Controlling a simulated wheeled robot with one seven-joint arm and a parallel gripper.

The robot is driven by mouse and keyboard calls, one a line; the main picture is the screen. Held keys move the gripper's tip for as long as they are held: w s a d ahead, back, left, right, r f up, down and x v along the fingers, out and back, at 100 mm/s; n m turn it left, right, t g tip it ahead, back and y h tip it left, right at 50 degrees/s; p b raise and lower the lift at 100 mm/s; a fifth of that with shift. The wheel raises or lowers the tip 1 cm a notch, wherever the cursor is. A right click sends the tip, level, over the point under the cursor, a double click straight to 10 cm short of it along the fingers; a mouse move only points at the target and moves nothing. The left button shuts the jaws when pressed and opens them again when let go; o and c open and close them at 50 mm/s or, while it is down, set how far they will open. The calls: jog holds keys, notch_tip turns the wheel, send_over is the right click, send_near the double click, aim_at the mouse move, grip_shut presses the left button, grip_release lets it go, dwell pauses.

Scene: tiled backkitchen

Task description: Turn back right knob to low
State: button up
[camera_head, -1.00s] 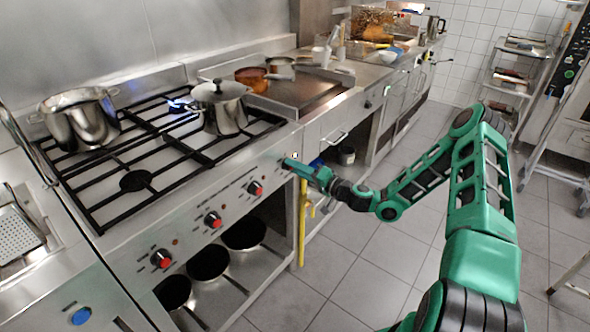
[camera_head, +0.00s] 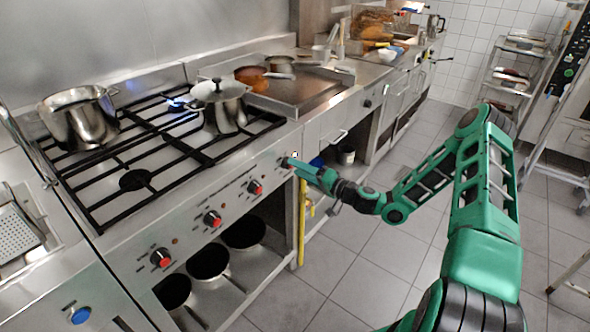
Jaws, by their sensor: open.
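The stove front carries a row of red knobs: one at the left (camera_head: 161,258), one in the middle (camera_head: 213,219) and one further right (camera_head: 255,187). My gripper (camera_head: 287,162) is at the far right end of this row, against or very near the front panel. It is open, but its fingers look small here. A knob at that spot is mostly hidden by the gripper, so its setting cannot be read. A blue flame (camera_head: 178,105) burns at the back of the stove.
A lidded pot (camera_head: 222,110) stands on the right of the black grate, and an open pot (camera_head: 80,122) at the back left. Several pans sit on the shelf below. A griddle (camera_head: 300,92) adjoins at the right. Tiled floor (camera_head: 350,245) is clear beside my arm.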

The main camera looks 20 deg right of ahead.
jog(key=v, duration=0.8)
jog(key=shift+s+d, duration=0.25)
jog(key=shift+f, duration=0.1)
jog(key=s+a+n+g+h, duration=0.25)
jog(key=s+n+g, duration=0.45)
jog(key=s+g, duration=0.5)
jog(key=s+d+r+m+g+h, duration=0.1)
jog(key=s+d+r, duration=0.3)
jog(key=s, duration=0.5)
jog(key=s+d+r+m+h, duration=0.4)
jog(key=s+r, duration=0.4)
jog(key=s, duration=0.2)
jog(key=s+d+r+m+g+h, duration=0.1)
jog(key=s+d+r+m+h, duration=0.2)
jog(key=s, duration=0.7)
notch_tip(320, 180, up, 4)
jog(key=shift+d+f+g, duration=0.1)
jog(key=shift+d+g, duration=0.2)
jog(key=shift+d, duration=0.85)
